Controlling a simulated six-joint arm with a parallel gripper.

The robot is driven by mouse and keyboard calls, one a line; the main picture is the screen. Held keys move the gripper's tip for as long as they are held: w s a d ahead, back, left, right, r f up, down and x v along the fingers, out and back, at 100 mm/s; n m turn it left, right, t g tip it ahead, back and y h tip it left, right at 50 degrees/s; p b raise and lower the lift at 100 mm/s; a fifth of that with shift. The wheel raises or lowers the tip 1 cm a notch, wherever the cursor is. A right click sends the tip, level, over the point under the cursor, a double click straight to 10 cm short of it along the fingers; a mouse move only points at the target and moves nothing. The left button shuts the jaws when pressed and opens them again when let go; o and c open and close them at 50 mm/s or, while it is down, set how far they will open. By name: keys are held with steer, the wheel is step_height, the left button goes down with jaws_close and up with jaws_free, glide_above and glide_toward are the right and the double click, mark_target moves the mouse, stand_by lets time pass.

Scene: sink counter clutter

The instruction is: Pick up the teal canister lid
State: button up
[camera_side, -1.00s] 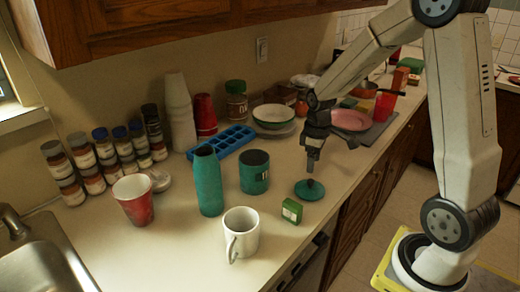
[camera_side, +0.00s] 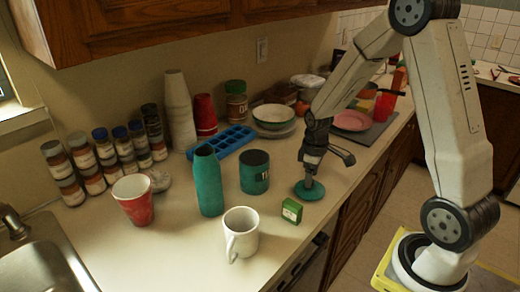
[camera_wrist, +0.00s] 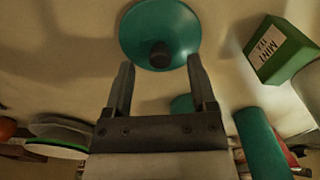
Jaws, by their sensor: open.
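The teal canister lid (camera_side: 309,191) lies flat on the counter in the side view, right of the teal canister (camera_side: 254,172). My gripper (camera_side: 309,182) points down over the lid. In the wrist view its two fingers (camera_wrist: 160,78) are spread apart and empty, with the knob just beyond their tips, roughly between them. Whether a finger touches the lid cannot be told. In the side view the fingers hide the knob.
A small green box (camera_side: 292,211) stands close in front of the lid, and a white mug (camera_side: 241,236) is further left. A teal bottle (camera_side: 208,182) stands left of the canister. A blue ice tray (camera_side: 221,142) and bowl (camera_side: 272,117) lie behind. The counter's front edge is near.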

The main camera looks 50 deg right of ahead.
steer(key=shift+f, duration=1.35)
jaws_close()
